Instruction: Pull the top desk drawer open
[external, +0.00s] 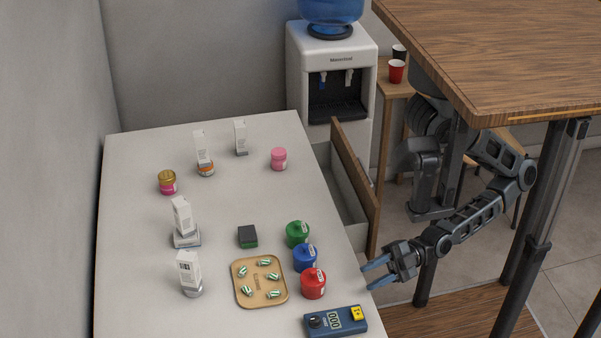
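The white desk (230,190) fills the left and middle of the external view. A drawer with a brown wooden front (357,186) stands out from the desk's right side, and its pale interior (341,187) shows as a gap below the desk top. Its handle and any lower drawers are hidden. My gripper (372,274) has blue fingers that are spread apart with nothing seen between them. It is beside the desk's right edge, past the near end of the drawer front, and looks apart from it.
Red, blue and green jars (305,257), a tan tray (260,299) and a dark blue meter (335,321) stand near the desk's right edge. A wooden table (490,50) overhangs my arm. A water dispenser (334,75) stands behind the drawer.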

